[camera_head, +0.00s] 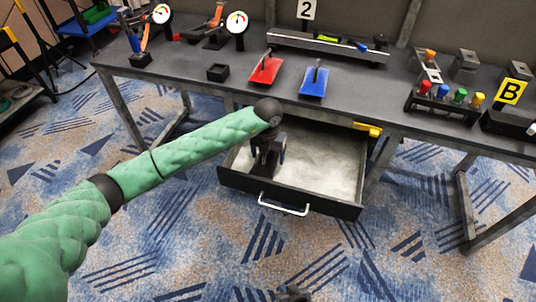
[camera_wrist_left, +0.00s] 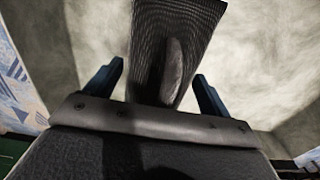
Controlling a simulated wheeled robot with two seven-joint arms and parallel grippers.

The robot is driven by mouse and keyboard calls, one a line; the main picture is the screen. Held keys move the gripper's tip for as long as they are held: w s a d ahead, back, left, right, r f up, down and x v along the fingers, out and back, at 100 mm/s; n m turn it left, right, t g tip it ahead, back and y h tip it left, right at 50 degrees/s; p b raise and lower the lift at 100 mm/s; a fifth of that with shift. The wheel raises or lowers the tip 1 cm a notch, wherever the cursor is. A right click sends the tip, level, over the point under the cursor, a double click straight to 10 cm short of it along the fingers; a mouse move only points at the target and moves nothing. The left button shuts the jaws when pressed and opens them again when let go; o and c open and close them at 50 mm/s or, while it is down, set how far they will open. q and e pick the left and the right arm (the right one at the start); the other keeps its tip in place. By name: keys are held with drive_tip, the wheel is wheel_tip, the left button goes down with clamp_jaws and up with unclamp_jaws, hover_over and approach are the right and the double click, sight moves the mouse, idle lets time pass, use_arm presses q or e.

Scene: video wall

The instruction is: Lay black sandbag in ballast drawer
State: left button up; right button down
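The ballast drawer (camera_head: 332,205) is pulled out under the table, with a pale inner floor. My left gripper (camera_head: 268,164) points down inside its left part. In the left wrist view the black sandbag (camera_wrist_left: 150,60), dark and woven with a raised strap-like part, lies between the two fingers of my left gripper (camera_wrist_left: 160,88). The fingers are spread, with gaps visible beside the bag, over the pale floor. In the head view the bag is hidden or cannot be told from the dark gripper. My right gripper (camera_head: 293,293) shows only as a small dark part at the bottom edge.
A yellow object (camera_head: 368,129) sits at the drawer's back right. The drawer's right side is clear. Colored pegs (camera_head: 442,91) stand at right.

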use_arm(q)
drive_tip(key=shift+r, duration=0.1)
drive_tip(key=shift+r, duration=0.25)
wheel_tip(320, 180, up, 12)
drive_tip(key=shift+f, duration=0.2)
idle(0.5)
